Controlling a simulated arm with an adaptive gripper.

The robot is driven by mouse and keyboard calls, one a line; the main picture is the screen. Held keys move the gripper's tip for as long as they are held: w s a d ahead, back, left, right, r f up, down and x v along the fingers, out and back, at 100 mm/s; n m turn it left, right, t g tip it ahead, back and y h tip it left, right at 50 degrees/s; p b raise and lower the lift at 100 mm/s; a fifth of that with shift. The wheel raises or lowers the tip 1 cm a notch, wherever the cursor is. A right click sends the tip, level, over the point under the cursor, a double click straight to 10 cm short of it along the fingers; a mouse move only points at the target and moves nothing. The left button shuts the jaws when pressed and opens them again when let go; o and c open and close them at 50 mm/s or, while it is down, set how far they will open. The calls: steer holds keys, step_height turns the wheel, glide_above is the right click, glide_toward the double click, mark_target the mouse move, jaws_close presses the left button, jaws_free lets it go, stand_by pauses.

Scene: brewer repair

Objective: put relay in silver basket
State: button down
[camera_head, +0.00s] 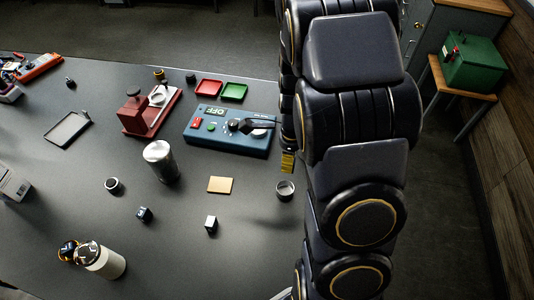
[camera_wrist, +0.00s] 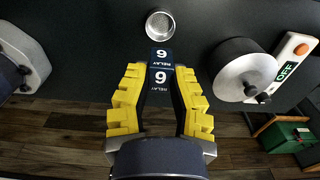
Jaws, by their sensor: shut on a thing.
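My gripper (camera_wrist: 160,85) is shut on a dark blue relay (camera_wrist: 161,77) marked "6 RELAY", held between its yellow stepped fingers. The silver basket (camera_wrist: 160,25), a small round metal cup with a perforated bottom, lies just beyond the relay in the wrist view. In the head view the basket (camera_head: 285,190) stands on the table near its right edge. The yellow tip of my gripper (camera_head: 287,162) shows just behind and above it in that picture, partly hidden by my arm. The relay cannot be made out in the head view.
A blue switch panel (camera_head: 230,131), a tan plate (camera_head: 220,185) and a metal cylinder (camera_head: 160,161) stand left of the basket. The wrist view shows a round metal vessel (camera_wrist: 246,70) on the right. A green box (camera_head: 471,64) is off the table.

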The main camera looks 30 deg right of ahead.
glide_above(285, 192)
steer(key=shift+f, duration=4.15)
steer(key=c, duration=1)
jaws_free()
step_height(285, 192, up, 7)
steer(key=shift+f, duration=0.1)
